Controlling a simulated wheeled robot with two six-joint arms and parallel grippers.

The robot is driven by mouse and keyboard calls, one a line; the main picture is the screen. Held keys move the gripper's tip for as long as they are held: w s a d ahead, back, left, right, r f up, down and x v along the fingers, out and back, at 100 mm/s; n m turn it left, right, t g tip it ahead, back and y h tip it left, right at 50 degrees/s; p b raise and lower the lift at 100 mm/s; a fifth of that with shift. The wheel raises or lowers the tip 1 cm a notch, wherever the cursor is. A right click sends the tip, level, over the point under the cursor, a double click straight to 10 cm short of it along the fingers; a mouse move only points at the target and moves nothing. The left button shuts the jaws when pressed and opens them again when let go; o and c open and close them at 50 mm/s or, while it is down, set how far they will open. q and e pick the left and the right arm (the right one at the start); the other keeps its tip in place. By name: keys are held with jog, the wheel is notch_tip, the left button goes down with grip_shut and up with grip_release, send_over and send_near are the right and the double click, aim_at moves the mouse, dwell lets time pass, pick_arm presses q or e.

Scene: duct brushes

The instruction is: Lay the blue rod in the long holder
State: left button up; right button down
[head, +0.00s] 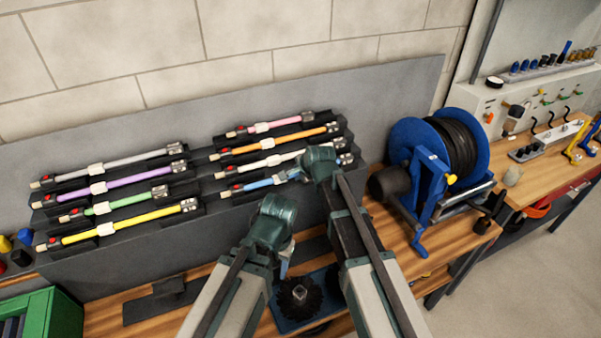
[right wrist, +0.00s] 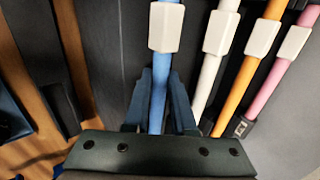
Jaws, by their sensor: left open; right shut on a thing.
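The blue rod (head: 262,184) lies in the lowest row of the right-hand group on the grey rack, with a white collar on it. My right gripper (head: 298,174) is at the rod's right part. In the right wrist view the fingers (right wrist: 159,108) are shut on the blue rod (right wrist: 159,70), one on each side. I cannot tell whether the rod is lifted off its supports. A long dark holder (head: 148,309) with a raised block lies on the wooden bench, below the rack, and looks empty. My left gripper (head: 286,266) is open, low over the bench; its fingers are partly hidden.
White (head: 258,166), orange (head: 275,141) and pink (head: 275,125) rods lie close above the blue one. Several more rods fill the left group. A round black brush (head: 298,296) sits in a blue tray below my arms. A blue hose reel (head: 430,160) stands right.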

aim_at(298, 174)
dwell(0.5)
notch_tip(298, 174, up, 6)
jog(key=p, duration=0.6)
pick_arm(q)
notch_tip(298, 174, up, 6)
dwell(1.1)
